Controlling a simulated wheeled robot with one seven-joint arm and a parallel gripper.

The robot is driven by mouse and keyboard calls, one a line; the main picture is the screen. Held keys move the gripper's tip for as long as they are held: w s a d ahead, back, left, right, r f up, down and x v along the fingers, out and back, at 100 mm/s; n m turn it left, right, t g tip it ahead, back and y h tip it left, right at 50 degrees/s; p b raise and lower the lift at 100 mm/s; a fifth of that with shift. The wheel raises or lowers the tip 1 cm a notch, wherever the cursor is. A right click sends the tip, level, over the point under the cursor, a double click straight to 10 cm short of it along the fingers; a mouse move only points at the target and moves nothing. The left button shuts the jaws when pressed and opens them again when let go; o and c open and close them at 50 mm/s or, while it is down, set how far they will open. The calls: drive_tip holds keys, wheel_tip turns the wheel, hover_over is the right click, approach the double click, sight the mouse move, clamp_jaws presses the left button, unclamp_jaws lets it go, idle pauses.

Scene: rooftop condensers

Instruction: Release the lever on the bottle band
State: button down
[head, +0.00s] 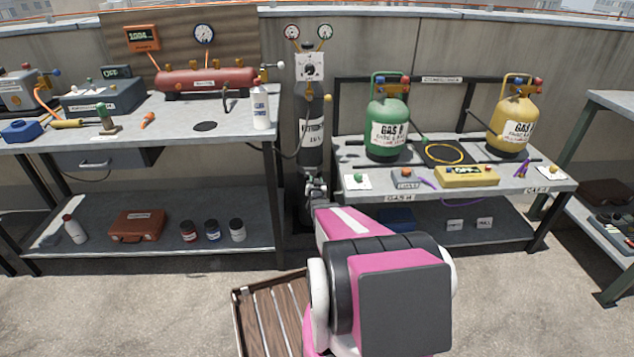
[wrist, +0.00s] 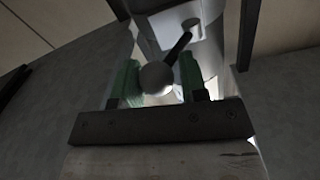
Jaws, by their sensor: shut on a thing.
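The tall dark gas bottle (head: 312,130) stands upright between the two benches, with a white label on its side. My gripper (head: 316,185) is at the lower part of the bottle and hides much of the band there. In the wrist view, a pale metal block (wrist: 195,22) is at the top, and the lever (wrist: 178,46) is a dark rod slanting down from it to a grey ball knob. The knob sits between the green finger pads of my gripper (wrist: 158,74), which is shut on it. The rest of the band cannot be made out.
The left bench (head: 200,130) carries a red tank (head: 205,80) and a white bottle (head: 261,108). The right bench (head: 375,170) carries a green cylinder (head: 387,120) and a yellow cylinder (head: 513,120). A wooden slatted pallet (head: 268,310) lies on the floor in front.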

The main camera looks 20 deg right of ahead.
drive_tip(key=shift+a+m+g+h, duration=0.35)
drive_tip(key=shift+m+g+h, duration=0.15)
drive_tip(key=shift+m+h, duration=0.35)
drive_tip(key=shift+a+m+g+h, duration=0.4)
drive_tip(key=shift+m+g+h, duration=0.15)
drive_tip(key=shift+h, duration=0.45)
drive_tip(key=shift+a+m+g+h, duration=0.4)
drive_tip(key=shift+m+h, duration=0.3)
drive_tip(key=shift+h, duration=0.25)
drive_tip(key=shift+g, duration=0.25)
drive_tip(key=c, duration=0.8)
unclamp_jaws()
drive_tip(key=shift+o, duration=0.2)
drive_tip(key=shift+a, duration=0.1)
drive_tip(key=v, duration=1)
drive_tip(key=shift+s+a, duration=0.25)
drive_tip(key=shift+a, duration=0.05)
drive_tip(key=shift+f, duration=0.15)
